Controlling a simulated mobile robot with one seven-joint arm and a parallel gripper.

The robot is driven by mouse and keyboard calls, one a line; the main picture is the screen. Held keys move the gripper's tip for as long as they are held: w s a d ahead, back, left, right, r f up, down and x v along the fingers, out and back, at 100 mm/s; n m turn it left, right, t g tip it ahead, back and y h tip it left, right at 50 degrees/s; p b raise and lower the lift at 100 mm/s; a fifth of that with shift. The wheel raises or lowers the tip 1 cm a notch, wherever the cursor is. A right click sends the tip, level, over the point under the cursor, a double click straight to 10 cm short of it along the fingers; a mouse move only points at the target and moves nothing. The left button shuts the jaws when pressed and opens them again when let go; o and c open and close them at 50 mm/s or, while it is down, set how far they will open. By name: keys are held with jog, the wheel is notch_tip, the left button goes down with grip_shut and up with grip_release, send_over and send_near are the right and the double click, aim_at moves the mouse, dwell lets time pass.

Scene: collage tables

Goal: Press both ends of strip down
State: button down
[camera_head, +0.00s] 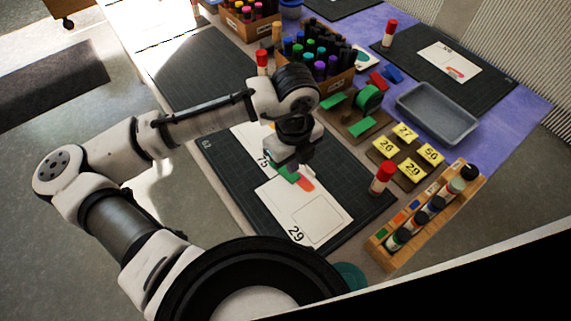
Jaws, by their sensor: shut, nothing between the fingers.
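A white card marked 29 (325,210) lies on a dark cutting mat (362,208). A second card marked 75 (248,136) lies behind it on the same mat. A green strip (284,172) shows at the upper edge of the card 29, beside a red-orange piece (306,184). My gripper (297,166) is shut and points down right over the green strip. The gripper and wrist hide part of the strip, and I cannot tell whether the fingers touch it.
A red-capped glue stick (382,178) stands right of the card. A wooden rack of bottles (425,215), yellow number tags (404,132), a green tape roll (368,98), a grey tray (437,113) and a marker box (318,66) surround the mat.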

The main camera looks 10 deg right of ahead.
jog(key=shift+r+p, duration=1.7)
jog(key=shift+r, duration=0.6)
